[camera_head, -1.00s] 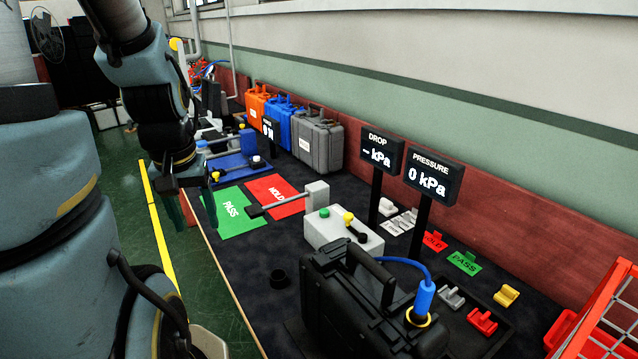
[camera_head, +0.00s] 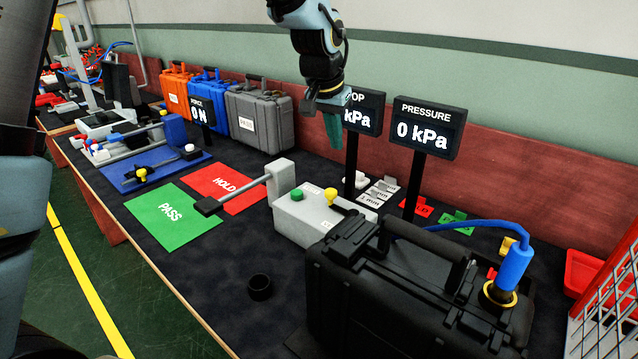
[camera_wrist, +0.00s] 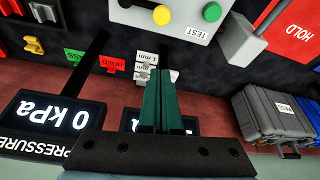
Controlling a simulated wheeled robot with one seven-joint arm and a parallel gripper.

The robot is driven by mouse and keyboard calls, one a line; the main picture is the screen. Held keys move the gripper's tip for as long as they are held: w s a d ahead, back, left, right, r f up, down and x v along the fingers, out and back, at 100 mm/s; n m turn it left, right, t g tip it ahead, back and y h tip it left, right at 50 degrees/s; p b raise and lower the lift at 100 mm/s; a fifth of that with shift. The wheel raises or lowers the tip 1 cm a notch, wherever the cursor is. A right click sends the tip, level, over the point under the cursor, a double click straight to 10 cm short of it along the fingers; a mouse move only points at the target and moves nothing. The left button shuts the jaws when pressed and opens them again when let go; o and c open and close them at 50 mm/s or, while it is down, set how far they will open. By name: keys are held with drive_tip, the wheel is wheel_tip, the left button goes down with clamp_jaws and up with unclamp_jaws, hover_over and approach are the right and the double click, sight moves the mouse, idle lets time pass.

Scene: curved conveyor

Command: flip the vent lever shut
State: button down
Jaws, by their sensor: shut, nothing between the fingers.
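A grey box (camera_head: 300,226) with a green button (camera_head: 297,194) stands mid-table behind the black case. A yellow-knobbed lever (camera_head: 331,197) is on its top; I take this as the vent lever. The lever's dark arm is partly lost against the black case, so its exact angle is unclear. The wrist view shows the yellow knob (camera_wrist: 162,15) beside the green button (camera_wrist: 212,12) at the top. My gripper (camera_head: 333,143), with green fingers, is shut and empty. It hangs in the air above and beyond the box, near the display signs, apart from the lever.
The pressure display (camera_head: 426,131) and drop display (camera_head: 362,110) stand on posts near my gripper. The black case (camera_head: 385,300) with a blue hose (camera_head: 516,262) fills the front. A grey case (camera_head: 258,118) stands at the back left. A black ring (camera_head: 260,287) lies on clear mat.

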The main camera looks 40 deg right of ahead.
drive_tip(key=shift+s+d, duration=0.15)
drive_tip(key=shift+d, duration=0.2)
drive_tip(key=p+x, duration=0.1)
drive_tip(key=x, duration=0.2)
drive_tip(key=p+x, duration=0.1)
drive_tip(key=x, duration=0.2)
drive_tip(key=p+x, duration=0.1)
drive_tip(key=x, duration=0.2)
drive_tip(key=shift+a+f, duration=0.2)
drive_tip(key=shift+f, duration=0.25)
drive_tip(key=shift+s+a+f+p, duration=0.1)
drive_tip(key=shift+s+a+p, duration=0.15)
drive_tip(key=shift+a, duration=0.3)
drive_tip(key=shift+s+a+p, duration=0.1)
drive_tip(key=shift+s+a, duration=0.15)
drive_tip(key=shift+a, duration=0.3)
drive_tip(key=shift+s+a+f, duration=0.2)
drive_tip(key=shift+a, duration=0.2)
